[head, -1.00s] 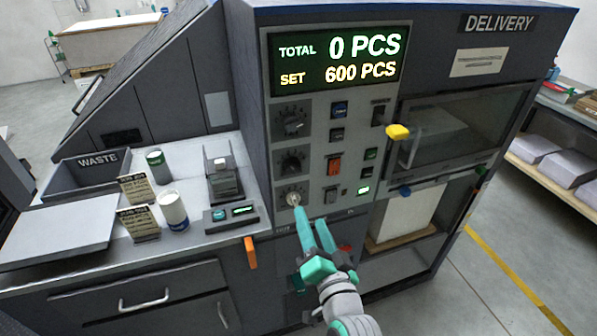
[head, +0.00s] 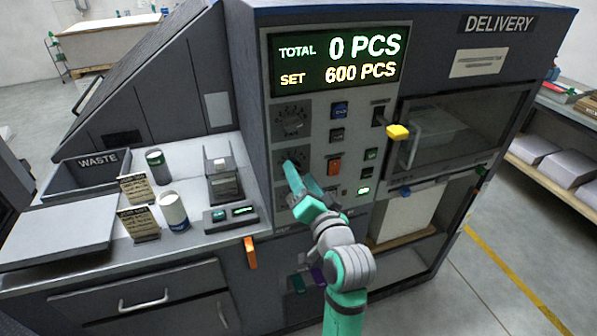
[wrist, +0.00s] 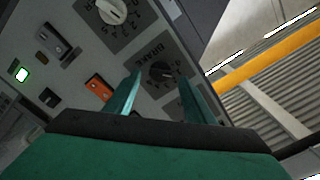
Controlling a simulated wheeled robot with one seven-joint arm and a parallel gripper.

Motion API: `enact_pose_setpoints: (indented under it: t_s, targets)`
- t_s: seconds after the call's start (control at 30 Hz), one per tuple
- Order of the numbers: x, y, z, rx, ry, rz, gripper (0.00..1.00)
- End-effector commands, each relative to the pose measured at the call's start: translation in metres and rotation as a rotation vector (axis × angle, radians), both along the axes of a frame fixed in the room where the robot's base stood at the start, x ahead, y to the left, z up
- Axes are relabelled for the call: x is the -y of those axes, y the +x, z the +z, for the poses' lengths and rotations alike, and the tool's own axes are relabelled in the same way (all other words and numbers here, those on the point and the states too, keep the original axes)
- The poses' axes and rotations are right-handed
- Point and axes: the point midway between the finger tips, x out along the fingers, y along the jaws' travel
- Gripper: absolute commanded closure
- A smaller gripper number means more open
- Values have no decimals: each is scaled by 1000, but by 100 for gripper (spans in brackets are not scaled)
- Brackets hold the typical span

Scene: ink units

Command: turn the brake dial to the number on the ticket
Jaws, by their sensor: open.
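The brake dial (wrist: 158,72) is a dark knob on a dark scale plate marked BRAKE in the wrist view. It is the middle dial (head: 282,158) of the panel in the head view, partly covered by my fingertips. My gripper (wrist: 159,79) is open, with its teal fingers pointing at the panel and the knob showing between the tips. It also shows at the middle dial in the head view (head: 291,166). I cannot tell whether the fingers touch the knob. Two small printed tickets, a rear one (head: 137,188) and a front one (head: 139,223), stand on the left counter, too small to read.
A dial with a pale knob (wrist: 112,11) neighbours the brake dial, and another dial (head: 291,120) sits above. An orange switch (head: 334,166) and several buttons lie to the right. A yellow handle (head: 398,132) sticks out by the delivery window. Cups (head: 173,211) stand on the counter.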

Motion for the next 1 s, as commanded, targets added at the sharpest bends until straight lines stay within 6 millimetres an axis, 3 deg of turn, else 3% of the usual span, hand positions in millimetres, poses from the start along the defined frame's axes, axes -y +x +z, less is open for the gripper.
enact_pose_setpoints:
  t_s: [0.2,0.53,0.57,0.73,1.0]
  targets:
    - [-5,19,0,0,1,-1,51]
    - [-7,22,0,-1,1,-1,51]
    - [-7,22,0,-1,1,-1,53]
    - [-7,22,-1,-1,1,-1,92]
    - [-7,22,-1,5,-20,-1,92]
